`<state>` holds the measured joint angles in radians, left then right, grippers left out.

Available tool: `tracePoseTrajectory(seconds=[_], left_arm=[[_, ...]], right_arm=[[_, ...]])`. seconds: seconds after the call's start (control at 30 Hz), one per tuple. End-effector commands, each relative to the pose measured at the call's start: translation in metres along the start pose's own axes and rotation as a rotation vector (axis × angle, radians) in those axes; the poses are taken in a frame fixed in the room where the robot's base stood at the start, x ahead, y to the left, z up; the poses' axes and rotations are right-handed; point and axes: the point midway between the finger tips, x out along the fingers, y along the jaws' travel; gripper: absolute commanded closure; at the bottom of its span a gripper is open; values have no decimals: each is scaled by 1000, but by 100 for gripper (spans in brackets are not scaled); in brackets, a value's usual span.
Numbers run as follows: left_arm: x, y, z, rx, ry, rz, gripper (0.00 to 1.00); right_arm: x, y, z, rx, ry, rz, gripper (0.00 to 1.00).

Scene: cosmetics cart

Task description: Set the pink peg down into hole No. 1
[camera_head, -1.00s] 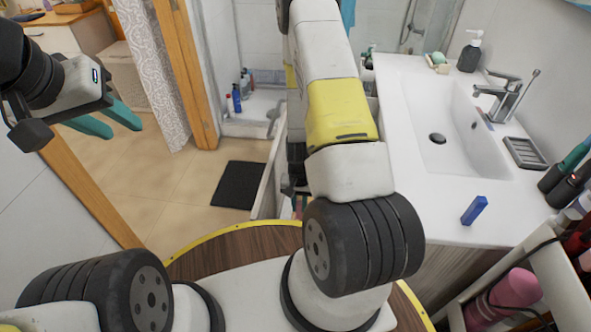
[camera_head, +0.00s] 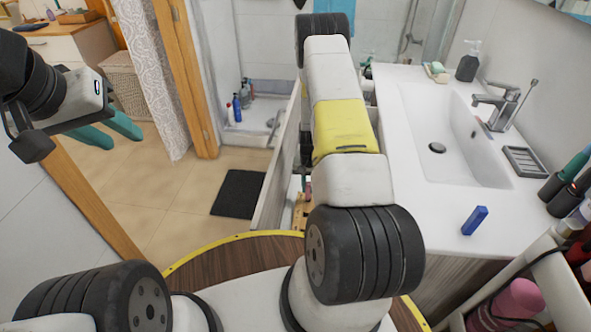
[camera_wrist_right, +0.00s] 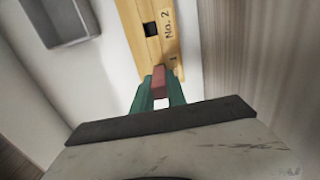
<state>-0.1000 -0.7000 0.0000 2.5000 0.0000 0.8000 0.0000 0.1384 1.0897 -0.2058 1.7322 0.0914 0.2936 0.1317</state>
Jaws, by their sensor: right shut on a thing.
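In the right wrist view, my right gripper (camera_wrist_right: 160,90) has green fingers shut on the pink peg (camera_wrist_right: 159,80). The peg's far end lies over or against the near part of a wooden board (camera_wrist_right: 140,15). The board has a dark square hole (camera_wrist_right: 151,29) beside a "No. 2" label (camera_wrist_right: 168,25). A partly hidden label nearer the peg seems to read 1; hole No. 1 itself is not visible, and I cannot tell whether the peg is in it. My left gripper (camera_head: 122,135), at the left of the head view, is open and empty, away from the board.
The white sink counter (camera_head: 415,190) on the right carries a blue block (camera_head: 474,220). A grey tray (camera_wrist_right: 75,30) lies left of the board.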

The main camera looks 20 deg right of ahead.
Motion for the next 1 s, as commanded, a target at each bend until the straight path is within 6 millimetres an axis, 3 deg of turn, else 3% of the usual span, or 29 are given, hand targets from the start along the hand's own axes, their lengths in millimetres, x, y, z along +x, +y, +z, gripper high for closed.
tracePoseTrajectory(seconds=[0.07, 0.27, 0.63, 0.67, 0.77, 1.0], left_arm=[[0, 0, 0, 0, 0, 0, 64], [0, 0, 0, 0, 0, 0, 64], [0, 0, 0, 0, 0, 0, 64], [0, 0, 0, 0, 0, 0, 64], [0, 0, 0, 0, 0, 0, 64], [0, 0, 0, 0, 0, 0, 64]], right_arm=[[2, 1, -8, 0, 1, 0, 100], [33, 1, -5, -1, 1, 0, 100], [38, 0, -6, -1, 2, 0, 100], [39, 0, -6, -1, 2, 0, 81], [38, 0, -6, -1, 2, 0, 61], [38, 0, -6, -1, 2, 0, 61]])
